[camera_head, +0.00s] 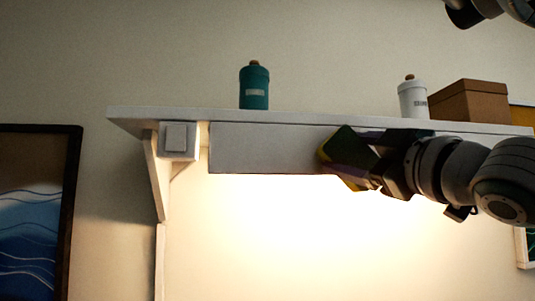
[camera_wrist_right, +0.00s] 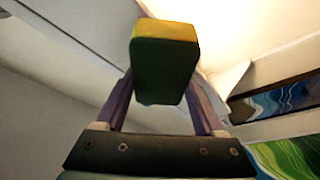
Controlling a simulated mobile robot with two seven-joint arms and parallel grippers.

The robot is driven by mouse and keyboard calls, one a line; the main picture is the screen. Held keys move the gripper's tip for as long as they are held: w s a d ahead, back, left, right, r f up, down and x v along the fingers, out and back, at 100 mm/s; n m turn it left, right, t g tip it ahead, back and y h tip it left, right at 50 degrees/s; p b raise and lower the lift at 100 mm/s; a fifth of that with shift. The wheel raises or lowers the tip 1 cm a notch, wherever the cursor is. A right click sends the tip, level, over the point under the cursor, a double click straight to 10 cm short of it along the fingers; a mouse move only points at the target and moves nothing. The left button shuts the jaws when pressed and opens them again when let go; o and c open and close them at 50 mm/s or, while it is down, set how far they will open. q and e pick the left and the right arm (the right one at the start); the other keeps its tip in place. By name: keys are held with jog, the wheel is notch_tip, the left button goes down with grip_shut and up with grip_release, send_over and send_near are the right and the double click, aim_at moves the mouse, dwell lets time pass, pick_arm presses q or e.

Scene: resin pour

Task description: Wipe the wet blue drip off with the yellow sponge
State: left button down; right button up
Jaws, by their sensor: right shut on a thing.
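My right gripper (camera_head: 352,154) comes in from the right and is shut on the sponge (camera_head: 341,146), in front of the lower front board of the shelf. In the right wrist view the sponge (camera_wrist_right: 164,72) is a block with a broad dark green face and a yellow far edge. It sits between the two purple fingers. I cannot tell whether the sponge touches the board. No blue drip can be made out in either view. My left gripper is not in view.
The white wall shelf (camera_head: 160,112) carries a teal canister (camera_head: 254,88), a white canister (camera_head: 412,100) and a brown box (camera_head: 468,101). A switch box (camera_head: 178,138) sits at the shelf's left bracket. A framed wave picture (camera_head: 30,225) hangs at left. The lit wall below is clear.

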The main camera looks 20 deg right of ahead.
aim_at(375, 155)
jog(key=shift+s+d+b, duration=0.2)
jog(key=shift+s+d, duration=0.05)
jog(key=shift+d, duration=0.7)
jog(key=shift+s+d+b, duration=0.15)
jog(key=shift+s+d, duration=0.05)
jog(key=shift+d, duration=0.7)
jog(key=shift+w+d, duration=0.1)
jog(key=shift+d, duration=0.05)
jog(key=shift+a, duration=0.25)
jog(key=shift+w+a+p, duration=0.2)
jog(key=shift+a+p, duration=0.25)
jog(key=shift+a, duration=0.5)
jog(key=shift+c, duration=0.7)
jog(key=shift+w+a, duration=0.25)
jog(key=shift+a, duration=0.65)
jog(key=shift+s, duration=0.1)
